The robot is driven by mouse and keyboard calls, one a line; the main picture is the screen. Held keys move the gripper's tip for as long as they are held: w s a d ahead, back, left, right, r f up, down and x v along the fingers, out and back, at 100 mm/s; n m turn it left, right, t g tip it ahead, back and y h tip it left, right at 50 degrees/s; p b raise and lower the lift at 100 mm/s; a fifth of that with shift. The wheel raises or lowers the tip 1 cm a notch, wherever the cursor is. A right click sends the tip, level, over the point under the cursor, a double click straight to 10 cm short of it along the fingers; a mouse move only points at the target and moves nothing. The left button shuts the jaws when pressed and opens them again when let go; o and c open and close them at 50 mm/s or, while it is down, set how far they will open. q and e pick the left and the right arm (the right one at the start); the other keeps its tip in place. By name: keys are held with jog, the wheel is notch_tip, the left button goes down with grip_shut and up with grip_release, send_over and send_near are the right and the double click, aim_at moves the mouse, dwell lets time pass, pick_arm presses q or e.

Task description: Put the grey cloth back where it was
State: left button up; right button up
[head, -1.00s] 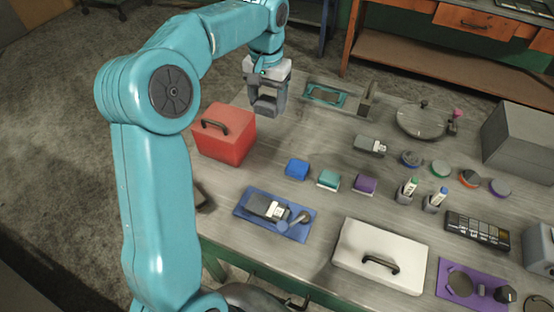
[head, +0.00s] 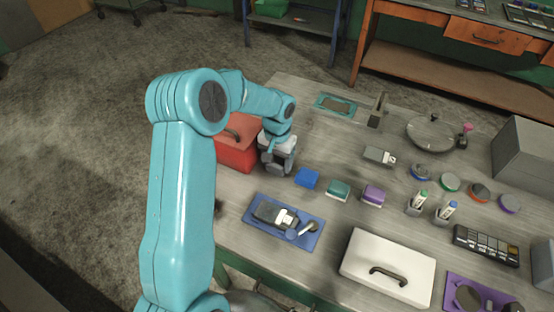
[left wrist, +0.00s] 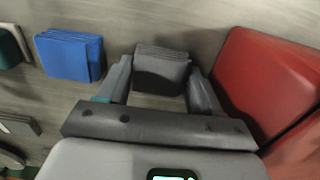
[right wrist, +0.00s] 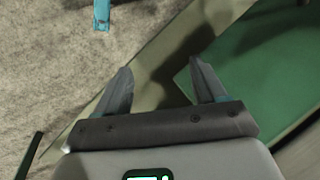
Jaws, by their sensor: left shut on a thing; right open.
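The folded grey cloth (left wrist: 162,68) sits between the fingers of my left gripper (left wrist: 160,85) in the left wrist view. In the head view my left gripper (head: 276,166) points down low at the tabletop, between the red box and the folded blue cloth; it hides most of the grey cloth there. I cannot tell whether the cloth touches the table. The blue cloth (head: 307,178) lies just right of it, and also shows in the left wrist view (left wrist: 68,57). My right gripper (right wrist: 160,85) is open and empty, over the floor and a green table edge.
The red box (head: 236,150) stands close on the left of the gripper; it shows at right in the left wrist view (left wrist: 265,85). A blue mat (head: 310,241) with tools lies in front. Bare table lies behind.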

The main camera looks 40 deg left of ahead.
aim_at(277, 162)
pick_arm(q)
jog(key=shift+s, duration=0.15)
jog(key=shift+f, duration=0.2)
jog(key=o, duration=0.9)
jog(key=shift+o, duration=0.2)
jog(key=shift+r, duration=0.1)
jog(key=shift+r, duration=0.1)
notch_tip(277, 162, up, 12)
jog(key=shift+b, duration=0.35)
